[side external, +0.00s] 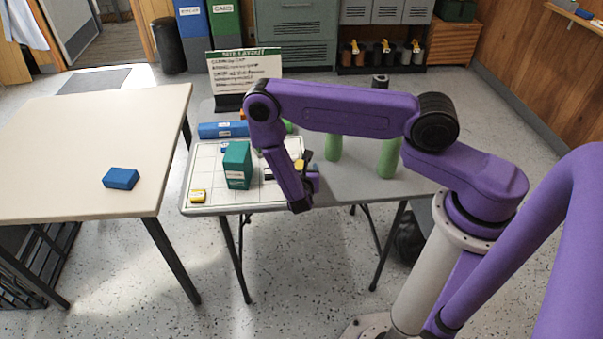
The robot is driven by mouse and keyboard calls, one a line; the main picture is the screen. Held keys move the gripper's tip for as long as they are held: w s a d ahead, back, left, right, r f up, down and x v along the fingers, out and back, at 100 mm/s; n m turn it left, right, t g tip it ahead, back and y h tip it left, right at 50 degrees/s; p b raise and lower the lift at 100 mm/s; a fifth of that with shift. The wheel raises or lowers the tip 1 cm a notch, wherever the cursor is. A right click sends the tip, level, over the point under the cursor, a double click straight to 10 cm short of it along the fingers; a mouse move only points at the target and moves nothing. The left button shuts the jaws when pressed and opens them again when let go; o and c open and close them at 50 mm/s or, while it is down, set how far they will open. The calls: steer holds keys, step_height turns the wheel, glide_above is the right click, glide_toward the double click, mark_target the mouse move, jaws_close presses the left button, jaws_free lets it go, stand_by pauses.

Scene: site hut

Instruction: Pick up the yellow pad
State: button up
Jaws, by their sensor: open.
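A small yellow block-like pad (198,196) with a pale label lies at the front left corner of the white gridded board (208,168). My gripper (268,174) is over the right part of the board, well to the right of the yellow pad. It is open, with dark fingers partly hidden by my forearm. A green box (237,165) stands upright on the board between the pad and my gripper. A yellow and black piece (305,158) shows just behind my wrist; I cannot tell what it is.
A blue box (222,130) lies at the board's back, by a sign (244,72). Green cylinders (388,158) stand on the grey table (345,188) to the right. A beige table (75,140) with a blue block (121,178) is at left, across a gap.

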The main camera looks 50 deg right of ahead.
steer(key=shift+w+d+f, duration=0.1)
steer(key=shift+w+d, duration=0.1)
steer(key=c, duration=1)
